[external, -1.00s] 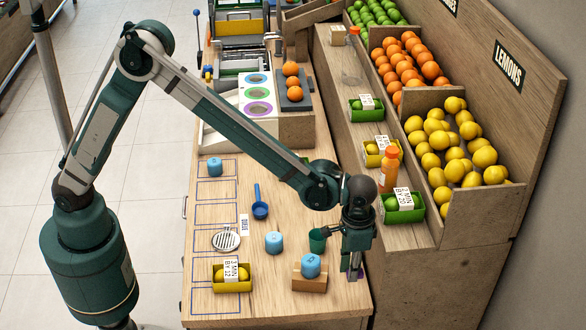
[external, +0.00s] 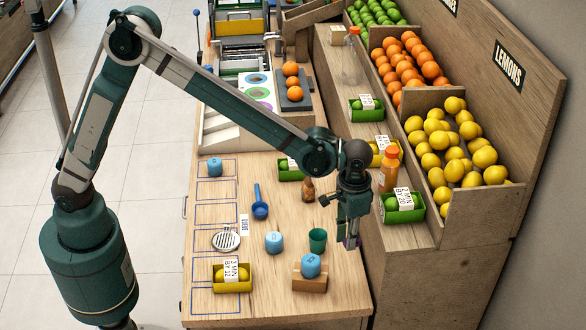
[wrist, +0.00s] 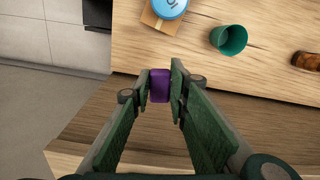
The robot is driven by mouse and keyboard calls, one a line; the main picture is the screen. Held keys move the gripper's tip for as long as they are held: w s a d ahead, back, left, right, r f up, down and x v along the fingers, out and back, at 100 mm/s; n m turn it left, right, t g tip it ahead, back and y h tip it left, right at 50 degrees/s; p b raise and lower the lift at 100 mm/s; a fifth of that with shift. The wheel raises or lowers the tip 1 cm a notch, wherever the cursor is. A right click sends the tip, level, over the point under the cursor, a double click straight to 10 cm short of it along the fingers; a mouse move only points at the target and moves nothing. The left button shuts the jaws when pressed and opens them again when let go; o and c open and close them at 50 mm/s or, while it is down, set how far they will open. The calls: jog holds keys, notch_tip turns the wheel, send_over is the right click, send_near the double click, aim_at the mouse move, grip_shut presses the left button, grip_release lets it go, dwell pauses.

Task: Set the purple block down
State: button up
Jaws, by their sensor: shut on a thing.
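The purple block (wrist: 160,86) is held between the fingertips of my gripper (wrist: 161,84), which is shut on it, in the wrist view. In the external view, my gripper (external: 352,240) points down near the right edge of the wooden counter (external: 337,306). Only a small part of the purple block (external: 350,243) shows there, below the fingers. In the wrist view the block overlaps the counter's edge, and nothing is seen touching it but the fingers. Its height above the surface cannot be told.
A green cup (external: 318,240) stands left of my gripper, with a brown bottle (external: 308,190) behind it. The raised shelf (external: 415,233) holding fruit baskets and an orange bottle (external: 389,170) is to the right.

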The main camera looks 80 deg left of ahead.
jog(key=s+a+n, duration=0.3)
jog(key=a+n, duration=0.1)
jog(key=a, duration=1.3)
jog(key=n, duration=1.2)
send_over(257, 179)
jog(key=shift+a+f+p, duration=0.1)
jog(key=shift+f+p, duration=0.25)
jog(key=shift+f, duration=2.2)
jog(key=shift+f, duration=0.15)
jog(key=shift+f, duration=2.8)
jog(key=shift+f+b, duration=0.35)
jog(key=shift+f, duration=1.75)
